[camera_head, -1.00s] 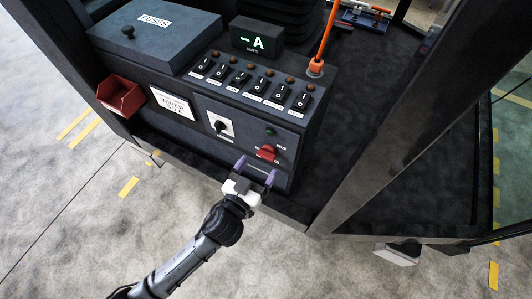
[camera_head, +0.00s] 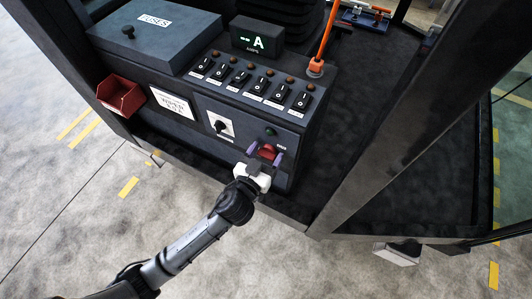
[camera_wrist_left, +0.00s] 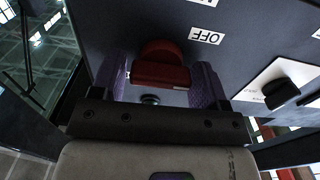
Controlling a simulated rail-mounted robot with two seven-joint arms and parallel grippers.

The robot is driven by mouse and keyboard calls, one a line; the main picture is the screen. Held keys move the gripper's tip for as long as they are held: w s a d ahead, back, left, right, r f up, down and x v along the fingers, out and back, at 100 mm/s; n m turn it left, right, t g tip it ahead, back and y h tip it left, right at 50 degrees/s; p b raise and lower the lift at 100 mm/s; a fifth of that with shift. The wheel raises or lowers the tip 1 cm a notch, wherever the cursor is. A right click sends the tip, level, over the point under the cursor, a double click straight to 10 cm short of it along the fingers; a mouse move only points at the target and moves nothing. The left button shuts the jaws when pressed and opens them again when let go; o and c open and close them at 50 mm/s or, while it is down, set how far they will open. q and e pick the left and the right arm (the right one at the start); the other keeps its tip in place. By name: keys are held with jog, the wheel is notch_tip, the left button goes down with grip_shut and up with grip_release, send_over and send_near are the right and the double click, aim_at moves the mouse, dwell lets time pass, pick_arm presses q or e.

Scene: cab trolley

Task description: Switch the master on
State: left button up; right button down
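The red master switch knob (camera_head: 267,152) sits low at the right end of the front panel. In the left wrist view the knob (camera_wrist_left: 160,68) stands between my purple fingers, and an OFF label (camera_wrist_left: 207,36) shows beside it. My left gripper (camera_head: 266,154) is open, with one finger on each side of the knob. In the wrist view the left gripper (camera_wrist_left: 165,88) has its fingers close to the knob's sides; I cannot tell whether they touch. My right gripper is not in view.
A row of rocker switches (camera_head: 252,84) and an ammeter display (camera_head: 257,38) sit above. A black rotary knob (camera_head: 220,126) is left of the master. A red bin (camera_head: 121,96) hangs farther left. An orange lever (camera_head: 323,45) rises at the panel's back right.

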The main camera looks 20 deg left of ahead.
pick_arm(q)
jog(key=c, duration=0.6)
jog(key=shift+c, duration=0.2)
jog(key=m+p, duration=0.2)
jog(key=m, duration=0.1)
jog(key=shift+d+r+m, duration=0.1)
jog(key=shift+r+m, duration=0.05)
jog(key=shift+m, duration=0.15)
jog(key=m+p, duration=0.2)
jog(key=m, duration=0.1)
jog(key=shift+m, duration=0.3)
jog(key=m+p, duration=0.1)
jog(key=m, duration=0.1)
jog(key=m+p, duration=0.1)
jog(key=m, duration=0.2)
jog(key=shift+d+f, duration=0.15)
jog(key=shift+f, duration=0.05)
jog(key=m+p, duration=0.1)
jog(key=m, duration=0.2)
jog(key=shift+f, duration=0.1)
jog(key=shift+m+p, duration=0.35)
jog(key=shift+m, duration=0.95)
jog(key=shift+f, duration=0.1)
